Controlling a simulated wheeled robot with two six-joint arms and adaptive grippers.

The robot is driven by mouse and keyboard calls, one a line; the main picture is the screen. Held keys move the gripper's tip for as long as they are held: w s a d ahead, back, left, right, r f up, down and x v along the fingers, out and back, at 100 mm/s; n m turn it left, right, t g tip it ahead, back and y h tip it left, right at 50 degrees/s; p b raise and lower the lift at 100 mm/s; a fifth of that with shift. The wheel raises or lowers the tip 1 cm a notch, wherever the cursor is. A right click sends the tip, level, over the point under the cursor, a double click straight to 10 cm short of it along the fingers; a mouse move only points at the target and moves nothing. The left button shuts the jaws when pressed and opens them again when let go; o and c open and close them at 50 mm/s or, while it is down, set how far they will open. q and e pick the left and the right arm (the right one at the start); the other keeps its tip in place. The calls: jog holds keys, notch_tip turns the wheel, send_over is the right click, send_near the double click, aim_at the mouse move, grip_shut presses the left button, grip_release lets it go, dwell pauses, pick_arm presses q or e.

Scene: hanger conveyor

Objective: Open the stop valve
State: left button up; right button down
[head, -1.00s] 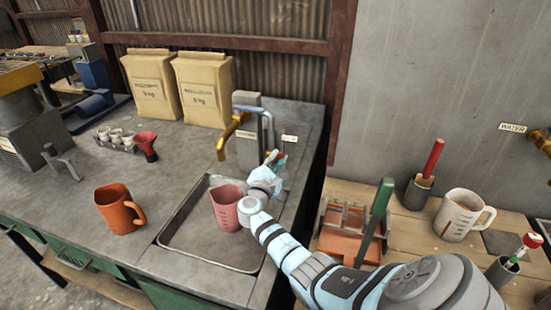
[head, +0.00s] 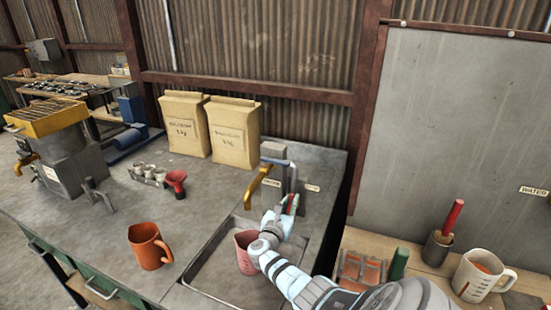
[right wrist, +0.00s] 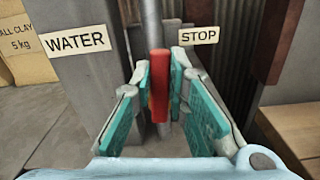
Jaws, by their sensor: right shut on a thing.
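The stop valve's red handle (right wrist: 159,100) stands upright on a grey pipe (right wrist: 152,22), beside the yellow STOP label (right wrist: 199,36) in the right wrist view. My right gripper (right wrist: 160,88) has its green-padded fingers on both sides of the handle and is shut on it. In the head view my right gripper (head: 292,204) is at the pipe behind the sink and mostly hides the handle. A brass tap (head: 258,184) is just left of it. My left gripper is not in view.
A pink jug (head: 243,258) stands in the sink (head: 222,295), close to my right wrist. An orange mug (head: 148,250) and a red funnel (head: 176,183) stand on the bench to the left.

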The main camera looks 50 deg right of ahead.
jog(key=shift+f, duration=0.1)
dwell(0.4)
jog(key=c, duration=1.6)
grip_release()
jog(key=shift+w, duration=0.1)
jog(key=shift+o, duration=0.2)
jog(key=shift+a, duration=0.1)
jog(key=v, duration=1.2)
